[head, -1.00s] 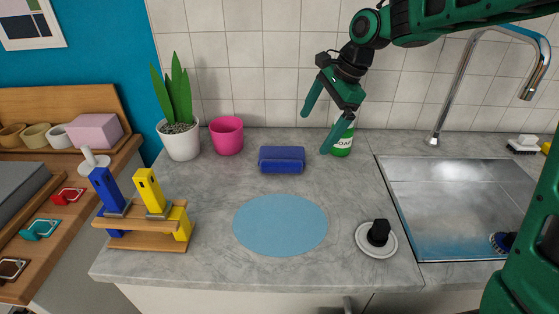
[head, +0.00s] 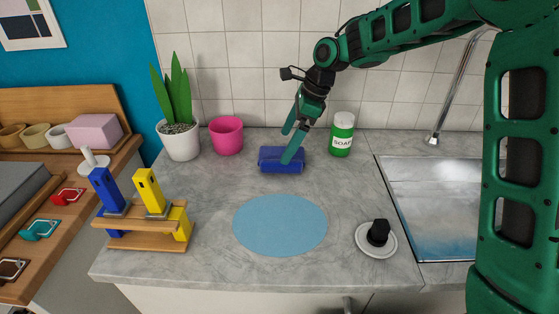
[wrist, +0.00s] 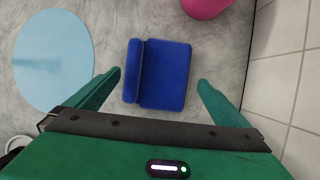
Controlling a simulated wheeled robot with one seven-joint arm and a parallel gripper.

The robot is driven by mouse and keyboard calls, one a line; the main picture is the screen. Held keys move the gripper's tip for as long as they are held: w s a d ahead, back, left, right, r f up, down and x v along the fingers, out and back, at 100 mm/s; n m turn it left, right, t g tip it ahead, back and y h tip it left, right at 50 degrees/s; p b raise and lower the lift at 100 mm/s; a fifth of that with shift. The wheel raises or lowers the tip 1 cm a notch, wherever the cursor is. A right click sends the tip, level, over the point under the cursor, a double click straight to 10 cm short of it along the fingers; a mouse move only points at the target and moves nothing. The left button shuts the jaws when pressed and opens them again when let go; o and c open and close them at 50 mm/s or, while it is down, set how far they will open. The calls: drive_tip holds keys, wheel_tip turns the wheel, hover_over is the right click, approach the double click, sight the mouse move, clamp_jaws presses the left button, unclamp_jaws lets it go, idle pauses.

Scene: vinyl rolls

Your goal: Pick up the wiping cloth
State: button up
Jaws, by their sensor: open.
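The wiping cloth (head: 272,163) is a dark blue folded block lying on the grey counter near the wall. In the wrist view the cloth (wrist: 163,75) has a raised rolled edge along its left side. My gripper (head: 287,146) is open above the cloth, with one finger in front of part of it in the head view. In the wrist view my gripper (wrist: 159,80) has its fingers on either side of the cloth, apart from it, with nothing held.
A pink pot (head: 227,137) stands left of the cloth, and a green soap bottle (head: 342,136) stands to its right. A light-blue round mat (head: 280,225) lies in front. The tiled wall (head: 235,80) is close behind. The sink (head: 430,200) is at right.

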sight(281, 152)
drive_tip(key=shift+x, duration=2.35)
drive_tip(key=shift+s, duration=0.1)
drive_tip(key=c, duration=0.7)
drive_tip(key=shift+r, duration=0.15)
drive_tip(key=shift+r, duration=0.55)
wheel_tip(281, 152, up, 3)
drive_tip(key=shift+f, duration=0.2)
drive_tip(key=s+a+r, duration=0.2)
drive_tip(key=s, duration=0.1)
drive_tip(key=s+a+r, duration=0.2)
drive_tip(key=s, duration=0.1)
drive_tip(key=s+a+r, duration=0.2)
drive_tip(key=s+r, duration=0.1)
drive_tip(key=shift+s+a+r, duration=0.1)
drive_tip(key=shift+s+a, duration=0.2)
drive_tip(key=shift+a, duration=0.1)
